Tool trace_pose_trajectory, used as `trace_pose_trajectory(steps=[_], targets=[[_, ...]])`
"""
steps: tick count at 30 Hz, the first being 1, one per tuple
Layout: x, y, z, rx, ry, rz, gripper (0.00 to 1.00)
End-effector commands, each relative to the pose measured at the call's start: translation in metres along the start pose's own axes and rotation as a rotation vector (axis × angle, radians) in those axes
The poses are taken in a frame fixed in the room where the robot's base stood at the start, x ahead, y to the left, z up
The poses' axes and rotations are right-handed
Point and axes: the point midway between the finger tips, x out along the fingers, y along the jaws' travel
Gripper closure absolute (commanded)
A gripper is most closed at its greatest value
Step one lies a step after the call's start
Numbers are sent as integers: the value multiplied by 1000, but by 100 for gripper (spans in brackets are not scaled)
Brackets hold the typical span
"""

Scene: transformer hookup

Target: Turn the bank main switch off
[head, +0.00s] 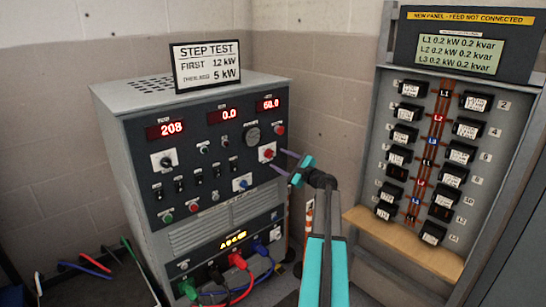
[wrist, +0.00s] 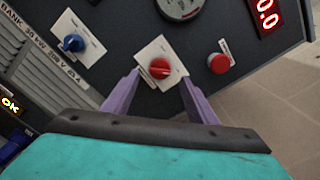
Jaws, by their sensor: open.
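The grey load bank cabinet (head: 190,180) stands at the centre left in the head view, with lit red displays. A red rotary knob on a white plate (head: 267,153) is at the right of its front panel. It also shows in the wrist view as a red knob (wrist: 159,68). Its label is too small to read, so I cannot confirm it is the bank main switch. My gripper (head: 279,160) is open, with its purple fingertips close to the panel. In the wrist view the fingers (wrist: 160,78) stand on either side of the red knob, with nothing between them but that knob.
A blue knob (wrist: 73,43) and a red round button (wrist: 219,63) flank the red knob. Coloured cables (head: 235,262) plug in at the cabinet's bottom. A breaker panel (head: 440,150) with a wooden ledge (head: 400,243) stands at the right. Floor shows between them.

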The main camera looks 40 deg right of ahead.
Motion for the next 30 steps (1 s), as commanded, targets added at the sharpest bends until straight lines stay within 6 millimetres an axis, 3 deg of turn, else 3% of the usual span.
trace_pose_trajectory(steps=[6, 12, 25, 26, 30], targets=[[30, -1, 0, 0, -1, 1, 48], [47, -1, 0, 0, 0, 0, 48], [53, 0, 0, 0, 1, 0, 48], [53, 0, 0, 0, 1, 0, 49], [52, 0, 0, 0, 1, 0, 73]])
